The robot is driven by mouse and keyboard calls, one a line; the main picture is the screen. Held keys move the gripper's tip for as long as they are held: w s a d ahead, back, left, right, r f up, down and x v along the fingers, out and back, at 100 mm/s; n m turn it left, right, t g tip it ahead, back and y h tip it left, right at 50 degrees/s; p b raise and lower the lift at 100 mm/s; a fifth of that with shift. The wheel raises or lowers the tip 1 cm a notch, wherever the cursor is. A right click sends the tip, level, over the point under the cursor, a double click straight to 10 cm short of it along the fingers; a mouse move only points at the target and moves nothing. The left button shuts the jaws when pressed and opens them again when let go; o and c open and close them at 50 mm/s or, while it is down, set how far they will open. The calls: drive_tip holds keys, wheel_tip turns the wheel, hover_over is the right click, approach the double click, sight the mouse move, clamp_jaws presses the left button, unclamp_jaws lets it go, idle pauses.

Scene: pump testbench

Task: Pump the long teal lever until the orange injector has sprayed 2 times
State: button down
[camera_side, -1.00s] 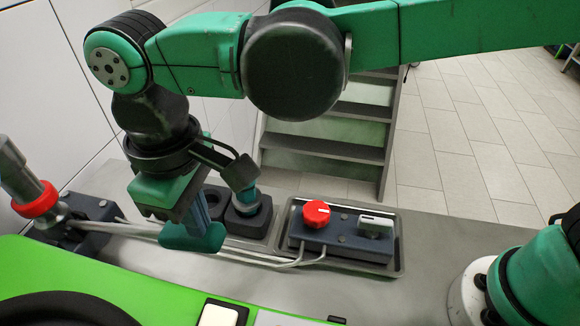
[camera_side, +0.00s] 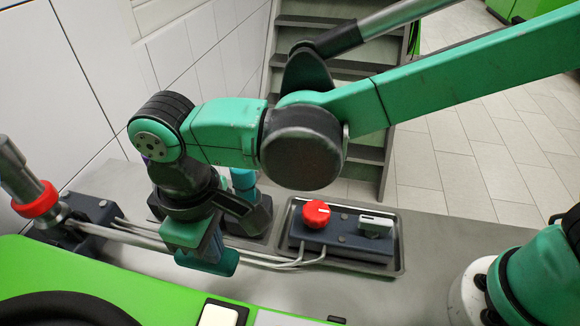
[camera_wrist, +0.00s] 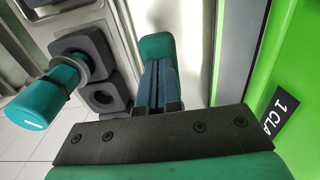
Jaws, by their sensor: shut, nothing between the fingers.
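The broad end of the teal lever (camera_side: 222,264) shows at my fingertips in the side view, low over the bench. It also shows in the wrist view (camera_wrist: 157,48). The rest of the lever is hidden. My gripper (camera_side: 208,250) points down at the lever, its blue fingers (camera_wrist: 159,85) shut with nothing between them. I cannot tell exact contact. A grey cylinder with an orange-red collar (camera_side: 38,200), seemingly the orange injector, leans in a dark block at the far left of the side view. No spray shows at it.
A teal-capped injector (camera_wrist: 45,100) stands in a dark holder beside an empty holder (camera_wrist: 106,96). A tray (camera_side: 400,245) carries a box with a red knob (camera_side: 316,213) and a grey switch (camera_side: 376,224). Grey pipes (camera_side: 268,261) cross the bench. The green bench front (camera_side: 60,270) is nearer.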

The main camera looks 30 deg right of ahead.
drive_tip(key=shift+w+a+r, duration=0.15)
drive_tip(key=shift+r, duration=1.5)
drive_tip(key=shift+w+a+r, duration=0.1)
drive_tip(key=shift+w+r, duration=0.05)
drive_tip(key=shift+r, duration=1.45)
drive_tip(key=shift+f, duration=0.1)
idle(0.6)
idle(1.2)
drive_tip(key=shift+s+d+f, duration=0.15)
drive_tip(key=shift+f, duration=1.55)
drive_tip(key=shift+s+d+f, duration=0.15)
drive_tip(key=shift+f, duration=1.5)
drive_tip(key=shift+w+a+r, duration=0.15)
drive_tip(key=shift+r, duration=1.6)
drive_tip(key=shift+w+a+r, duration=0.15)
drive_tip(key=shift+r, duration=1.6)
